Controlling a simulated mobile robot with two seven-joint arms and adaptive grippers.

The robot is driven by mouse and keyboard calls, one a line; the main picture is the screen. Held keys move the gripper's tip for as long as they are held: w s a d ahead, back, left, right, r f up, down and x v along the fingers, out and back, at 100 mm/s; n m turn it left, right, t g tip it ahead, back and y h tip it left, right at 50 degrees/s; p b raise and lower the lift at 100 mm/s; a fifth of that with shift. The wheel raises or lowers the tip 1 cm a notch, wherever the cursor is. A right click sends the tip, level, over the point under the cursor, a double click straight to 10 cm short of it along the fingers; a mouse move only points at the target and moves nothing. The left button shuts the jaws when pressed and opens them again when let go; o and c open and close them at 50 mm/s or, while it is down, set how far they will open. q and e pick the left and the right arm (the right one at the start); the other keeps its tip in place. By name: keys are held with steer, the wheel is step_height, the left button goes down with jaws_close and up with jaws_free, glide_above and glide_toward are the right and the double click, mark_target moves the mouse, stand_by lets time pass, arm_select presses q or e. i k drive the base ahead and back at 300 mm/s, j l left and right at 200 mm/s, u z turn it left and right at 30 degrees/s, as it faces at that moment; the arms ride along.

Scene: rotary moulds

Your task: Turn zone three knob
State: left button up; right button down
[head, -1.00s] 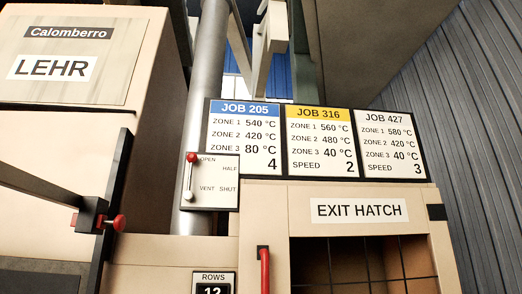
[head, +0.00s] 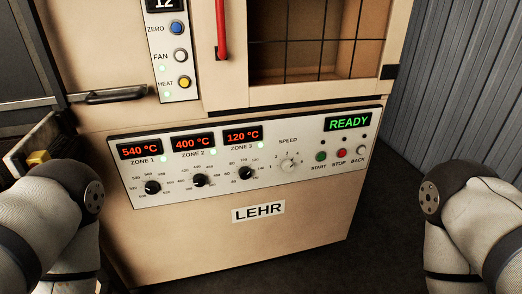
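The zone three knob (head: 246,173) is a small black dial on the white control panel (head: 212,190) of the lehr. Its red display (head: 243,135) above reads 120 °C. The zone two knob (head: 199,181) sits to its left under a display (head: 193,141) reading 400 °C. The zone one knob (head: 152,187) is further left under a display (head: 140,150) reading 540 °C. Parts of both my arms show at the left and right edges, away from the knobs. Neither gripper is in view.
A white speed dial (head: 290,165) and the start (head: 320,157), stop (head: 341,153) and back (head: 361,150) buttons lie right of the knobs. The green display (head: 347,123) reads READY. A red handle (head: 221,30) hangs beside the hatch above. The space before the panel is clear.

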mark_target(245, 172)
steer(key=i+l, duration=0.1)
steer(key=l, duration=0.3)
steer(key=i+l, duration=0.15)
steer(key=l, duration=0.3)
steer(key=i+l, duration=0.1)
steer(key=l, duration=0.3)
steer(key=i+l, duration=0.15)
steer(key=l, duration=0.25)
